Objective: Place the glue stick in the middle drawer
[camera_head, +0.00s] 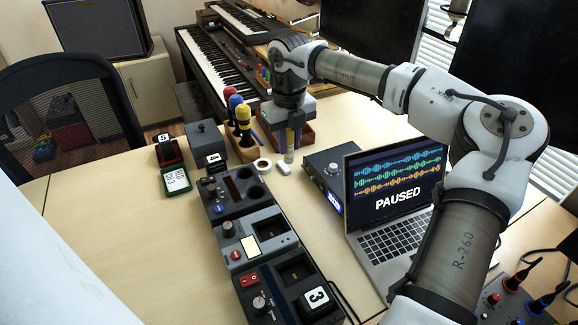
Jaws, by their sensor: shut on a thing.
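My gripper (290,132) points down over the back middle of the table and is shut on a slim, pale upright thing. This looks like the glue stick (290,152), though the fingers hide much of it. Its lower end is close to the tabletop; I cannot tell whether it touches. I cannot make out a middle drawer in this view.
A tape roll (262,165) and a wooden rack (243,150) of microphones stand left of my gripper. A reddish-brown box (306,134) is behind it. A laptop (396,200) and black audio box (325,172) are to the right.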

